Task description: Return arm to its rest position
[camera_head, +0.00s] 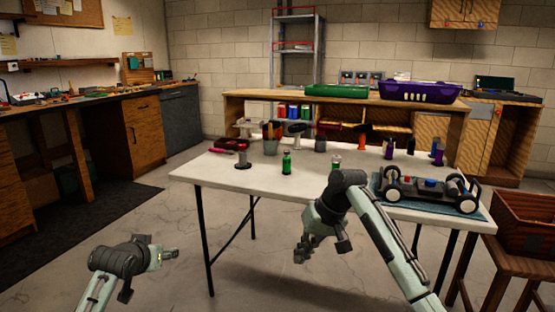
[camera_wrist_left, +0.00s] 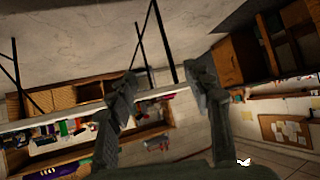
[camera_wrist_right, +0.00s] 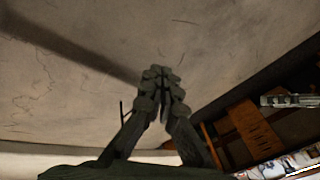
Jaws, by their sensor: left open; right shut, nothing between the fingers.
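My right arm comes in from the lower right of the head view, in front of the white table (camera_head: 225,173). Its gripper (camera_head: 304,250) hangs down in front of the table's near edge. In the right wrist view its fingers (camera_wrist_right: 161,90) meet at the tips, with nothing between them. My left gripper (camera_head: 170,255) is at the lower left of the head view, out over the floor and clear of the table. In the left wrist view its two fingers (camera_wrist_left: 162,85) stand wide apart and empty.
The table holds an RC car chassis (camera_head: 430,187) on a blue mat at its right end, a green bottle (camera_head: 287,163), and several tools. A wooden crate (camera_head: 528,222) sits on a stool at the right. Open floor lies between the table and the left workbench.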

